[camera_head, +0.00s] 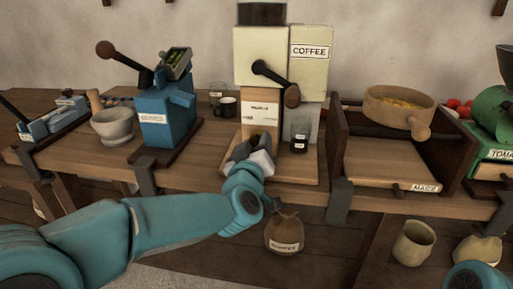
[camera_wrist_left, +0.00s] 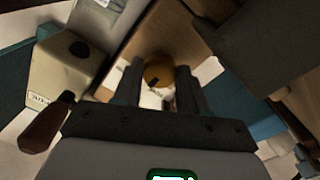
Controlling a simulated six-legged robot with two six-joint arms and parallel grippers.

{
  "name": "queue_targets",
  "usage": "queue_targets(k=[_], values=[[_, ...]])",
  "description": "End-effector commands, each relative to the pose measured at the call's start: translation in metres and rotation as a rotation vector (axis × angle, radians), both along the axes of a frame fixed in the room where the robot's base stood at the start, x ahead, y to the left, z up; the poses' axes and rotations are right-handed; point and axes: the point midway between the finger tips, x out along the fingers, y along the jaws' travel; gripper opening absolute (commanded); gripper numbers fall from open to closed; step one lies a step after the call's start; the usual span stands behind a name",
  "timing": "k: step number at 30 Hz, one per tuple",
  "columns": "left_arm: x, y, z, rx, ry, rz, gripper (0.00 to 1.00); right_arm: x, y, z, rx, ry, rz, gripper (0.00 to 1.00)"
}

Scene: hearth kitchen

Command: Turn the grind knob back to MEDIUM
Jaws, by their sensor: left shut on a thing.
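The cream coffee grinder (camera_head: 260,62) stands on the bench with a COFFEE label and a dark crank on its front. Below the crank is a wooden section with a white label plate (camera_head: 262,112), its text too small to read. My left gripper (camera_head: 252,146) is at the lower front of this section. In the left wrist view my left gripper (camera_wrist_left: 160,80) is shut on the round brass-coloured grind knob (camera_wrist_left: 158,70), which has a dark mark on it. In the head view the gripper hides the knob. The setting it points to cannot be read. My right gripper is out of view.
A blue press (camera_head: 168,110) and a stone mortar (camera_head: 113,126) are to the left. A wooden sieve (camera_head: 398,108) sits on the maize box at right. A coffee sack (camera_head: 284,235) lies below the bench edge.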

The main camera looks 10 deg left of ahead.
Motion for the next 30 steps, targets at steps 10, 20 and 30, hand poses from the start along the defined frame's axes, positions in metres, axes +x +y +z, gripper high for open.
queue_targets(k=[10, 20, 30], values=[[0.000, 0.000, -0.001, -0.008, 0.003, 0.000, 0.11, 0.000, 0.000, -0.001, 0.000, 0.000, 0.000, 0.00], [0.000, 0.000, 0.000, -0.007, 0.002, 0.000, 0.67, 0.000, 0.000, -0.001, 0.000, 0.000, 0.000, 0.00], [-0.023, 0.001, 0.001, -0.007, 0.001, -0.001, 0.67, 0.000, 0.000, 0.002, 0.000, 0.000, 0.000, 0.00]])
